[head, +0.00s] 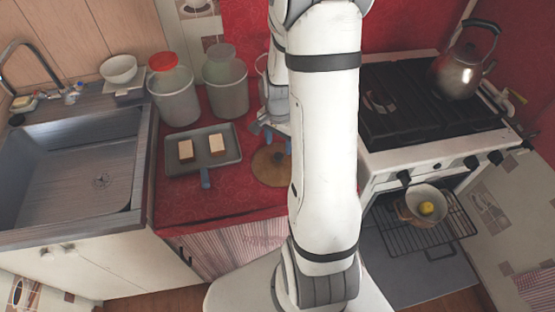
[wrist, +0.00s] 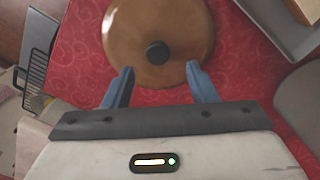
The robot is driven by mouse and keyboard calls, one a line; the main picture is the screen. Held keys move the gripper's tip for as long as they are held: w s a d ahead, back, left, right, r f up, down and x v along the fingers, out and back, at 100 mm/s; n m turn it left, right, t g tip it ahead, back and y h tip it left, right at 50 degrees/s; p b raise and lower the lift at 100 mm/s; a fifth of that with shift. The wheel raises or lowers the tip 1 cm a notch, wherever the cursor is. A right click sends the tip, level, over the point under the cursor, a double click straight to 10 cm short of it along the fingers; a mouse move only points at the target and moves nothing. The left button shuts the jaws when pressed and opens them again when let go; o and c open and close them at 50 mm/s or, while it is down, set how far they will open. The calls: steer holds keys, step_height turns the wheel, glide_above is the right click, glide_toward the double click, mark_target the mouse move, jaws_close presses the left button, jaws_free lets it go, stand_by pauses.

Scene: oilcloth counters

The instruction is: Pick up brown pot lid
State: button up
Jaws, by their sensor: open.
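The brown pot lid (wrist: 185,28) lies on the red oilcloth, with a round dark knob (wrist: 157,52) at its middle. It also shows in the head view (head: 268,168), partly hidden behind my arm. My gripper (wrist: 160,78) is open, its two blue fingers apart and empty. In the wrist view the fingertips are at the lid's near edge, with the knob between and just beyond them. In the head view my gripper (head: 272,138) is just behind the lid; the height between them is hard to tell.
A grey tray (head: 230,145) with two pale blocks lies left of the lid. Two grey canisters (head: 178,105) (head: 227,92) stand behind it. A sink (head: 75,165) is at the left. A stove (head: 400,130) with a kettle (head: 465,68) is at the right, its oven open below.

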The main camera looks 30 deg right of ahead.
mark_target(279, 155)
steer(key=f, duration=0.4)
steer(key=shift+s+a+f, duration=0.1)
steer(key=shift+s+f, duration=0.05)
steer(key=shift+s, duration=0.05)
steer(key=shift+c, duration=0.5)
jaws_close()
